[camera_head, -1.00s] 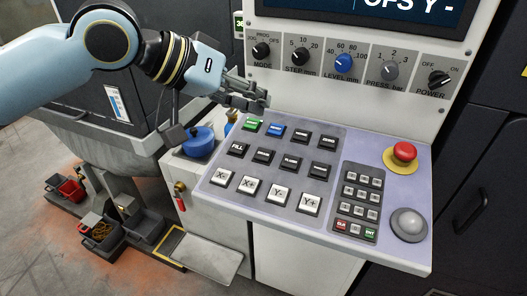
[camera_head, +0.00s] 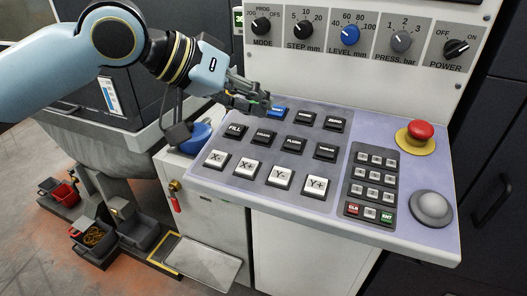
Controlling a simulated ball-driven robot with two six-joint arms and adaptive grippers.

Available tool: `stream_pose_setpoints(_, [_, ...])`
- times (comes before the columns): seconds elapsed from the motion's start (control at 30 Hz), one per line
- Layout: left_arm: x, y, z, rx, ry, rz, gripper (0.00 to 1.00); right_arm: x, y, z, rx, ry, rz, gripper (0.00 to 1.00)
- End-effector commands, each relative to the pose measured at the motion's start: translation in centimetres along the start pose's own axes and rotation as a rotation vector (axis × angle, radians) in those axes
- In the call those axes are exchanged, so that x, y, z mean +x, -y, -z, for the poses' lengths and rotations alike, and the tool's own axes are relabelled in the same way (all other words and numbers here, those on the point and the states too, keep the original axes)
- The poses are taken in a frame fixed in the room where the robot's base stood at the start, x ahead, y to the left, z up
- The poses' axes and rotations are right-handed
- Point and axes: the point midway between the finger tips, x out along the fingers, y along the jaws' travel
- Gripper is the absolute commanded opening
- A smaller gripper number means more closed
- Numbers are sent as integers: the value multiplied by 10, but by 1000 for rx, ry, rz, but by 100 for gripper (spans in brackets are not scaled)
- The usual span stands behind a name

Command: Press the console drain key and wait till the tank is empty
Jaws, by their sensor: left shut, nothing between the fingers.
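The console (camera_head: 340,190) fills the middle of the view, with a lilac panel carrying rows of keys. In the second row are a FILL key (camera_head: 236,130), a black key (camera_head: 264,137) whose small label I cannot read surely, a FLUSH key (camera_head: 293,145) and another black key (camera_head: 325,151). My left gripper (camera_head: 262,105) is shut and empty. It hangs over the panel's upper left, beside the blue key (camera_head: 279,112), above and behind the second row. I cannot tell whether it touches anything. A grey basin-like body (camera_head: 135,150) stands at the left; its inside is hidden. My right gripper is not in view.
A red emergency button (camera_head: 420,130) and a grey dome (camera_head: 431,208) sit at the panel's right, beside a number keypad (camera_head: 372,185). Knobs line the upright face above. A blue object (camera_head: 197,138) stands left of the panel. Bins (camera_head: 95,237) stand on the floor.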

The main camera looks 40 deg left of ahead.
Motion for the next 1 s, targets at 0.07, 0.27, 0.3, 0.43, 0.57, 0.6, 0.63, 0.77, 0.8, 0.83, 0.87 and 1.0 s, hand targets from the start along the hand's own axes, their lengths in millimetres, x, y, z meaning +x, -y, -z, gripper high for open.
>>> stream_pose_setpoints(0.07, [10, 8, -8, -4, 0, 0, 0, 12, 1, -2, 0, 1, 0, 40])
stream_pose_setpoints(0.27, [19, 14, -14, -1, -1, 0, 0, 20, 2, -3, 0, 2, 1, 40])
stream_pose_setpoints(0.3, [20, 14, -14, -1, -1, 0, 0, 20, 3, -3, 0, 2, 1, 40])
stream_pose_setpoints(0.43, [19, 14, -14, 0, -1, 0, 0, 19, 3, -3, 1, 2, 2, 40])
stream_pose_setpoints(0.57, [19, 14, -14, 0, -1, 0, 0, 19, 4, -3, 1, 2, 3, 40])
stream_pose_setpoints(0.6, [19, 14, -14, 0, 0, 0, 0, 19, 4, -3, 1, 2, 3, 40])
stream_pose_setpoints(0.63, [19, 14, -14, 0, 0, 0, 0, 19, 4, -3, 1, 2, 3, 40])
stream_pose_setpoints(0.77, [19, 14, -14, 0, 0, 0, 0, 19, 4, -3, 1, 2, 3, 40])
stream_pose_setpoints(0.8, [19, 14, -14, 0, 0, 0, 0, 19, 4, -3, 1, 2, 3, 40])
stream_pose_setpoints(0.83, [19, 14, -14, 0, 0, 0, 0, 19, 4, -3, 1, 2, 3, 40])
stream_pose_setpoints(0.87, [19, 14, -14, 0, 0, 0, 0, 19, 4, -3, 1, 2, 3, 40])
stream_pose_setpoints(1.0, [19, 14, -14, 0, 0, 0, 0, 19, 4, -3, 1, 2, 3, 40])
